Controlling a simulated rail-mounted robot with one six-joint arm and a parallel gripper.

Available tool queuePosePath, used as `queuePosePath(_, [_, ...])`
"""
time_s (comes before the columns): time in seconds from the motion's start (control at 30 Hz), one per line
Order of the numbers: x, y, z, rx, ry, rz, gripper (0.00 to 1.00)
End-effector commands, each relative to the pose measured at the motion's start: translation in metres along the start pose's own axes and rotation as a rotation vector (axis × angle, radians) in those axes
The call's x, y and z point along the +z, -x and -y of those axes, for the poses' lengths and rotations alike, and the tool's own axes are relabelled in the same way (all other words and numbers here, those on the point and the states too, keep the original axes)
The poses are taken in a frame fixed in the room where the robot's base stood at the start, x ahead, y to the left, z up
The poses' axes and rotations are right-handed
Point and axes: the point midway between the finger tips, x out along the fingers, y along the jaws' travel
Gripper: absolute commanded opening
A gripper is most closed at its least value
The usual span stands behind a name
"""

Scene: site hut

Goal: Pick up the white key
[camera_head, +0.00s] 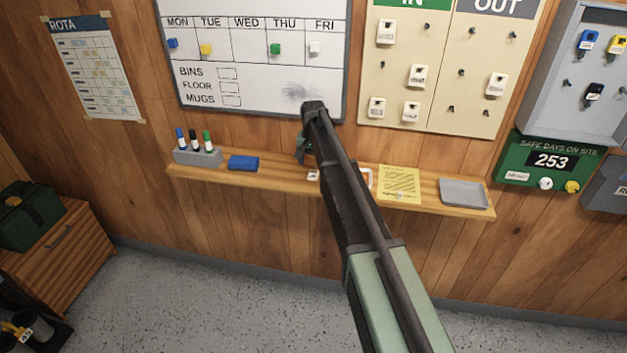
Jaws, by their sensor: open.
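I cannot make out a white key for certain. A small white item (313,175) lies on the wooden shelf, just left of my arm; it is too small to identify. A white-and-orange item (367,178) on the shelf is partly hidden behind my arm. In the grey key cabinet (568,100) at the upper right hang a blue key (587,41), a yellow key (617,45) and a black key (594,93). My gripper (301,154) is open, in front of the whiteboard's lower edge and above the shelf; its fingers are mostly hidden by the arm.
The shelf (330,187) also bears a pen holder (197,157), a blue block (243,163), a yellow note (399,184) and a grey tray (464,193). The whiteboard (262,100) and IN/OUT board (448,110) hang above. The green sign (520,160) has white and yellow round pieces.

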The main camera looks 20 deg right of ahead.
Motion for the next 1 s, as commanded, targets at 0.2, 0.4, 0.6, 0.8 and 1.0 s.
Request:
queuePosePath(0.2, [0.003,-0.047,0.0,0.0,0.0,0.0,0.68])
queuePosePath(0.4, [0.003,-0.048,0.0,0.0,0.0,0.0,0.68])
queuePosePath(0.6, [0.003,-0.047,0.0,0.0,0.001,0.0,0.5])
queuePosePath(0.8, [0.003,-0.047,0.0,0.0,0.001,0.0,0.21])
queuePosePath(1.0, [0.003,-0.047,0.0,0.0,0.001,0.0,0.18])
